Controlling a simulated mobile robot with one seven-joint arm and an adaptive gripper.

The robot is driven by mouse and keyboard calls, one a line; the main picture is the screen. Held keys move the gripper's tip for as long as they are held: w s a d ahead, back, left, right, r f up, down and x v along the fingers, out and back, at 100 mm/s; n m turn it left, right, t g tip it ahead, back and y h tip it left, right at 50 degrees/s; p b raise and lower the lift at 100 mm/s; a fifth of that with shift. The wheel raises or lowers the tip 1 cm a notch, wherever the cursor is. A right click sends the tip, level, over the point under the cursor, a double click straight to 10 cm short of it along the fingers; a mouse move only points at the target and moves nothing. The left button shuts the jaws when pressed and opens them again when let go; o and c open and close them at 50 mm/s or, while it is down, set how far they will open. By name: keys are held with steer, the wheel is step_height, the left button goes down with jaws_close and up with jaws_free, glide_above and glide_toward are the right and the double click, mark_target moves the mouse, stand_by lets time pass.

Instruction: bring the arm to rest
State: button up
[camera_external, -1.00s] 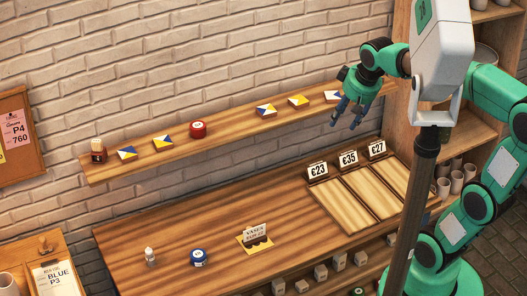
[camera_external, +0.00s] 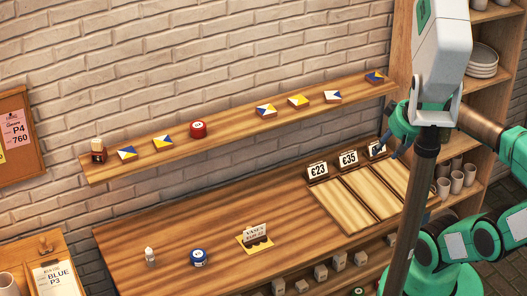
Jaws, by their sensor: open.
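My green arm stands at the right of the view, partly hidden behind the white head and dark pole. My gripper (camera_external: 387,145) is pointing down-left near the rightmost price card (camera_external: 376,149), which it partly covers. It hangs at the right end of the workbench (camera_external: 165,245), and I see nothing in its fingers. Whether it touches the card cannot be told from this view.
Shelving with cups (camera_external: 457,181) stands right.

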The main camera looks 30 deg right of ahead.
step_height(320, 180, down, 5)
steer(key=b, duration=0.5)
stand_by(1.3)
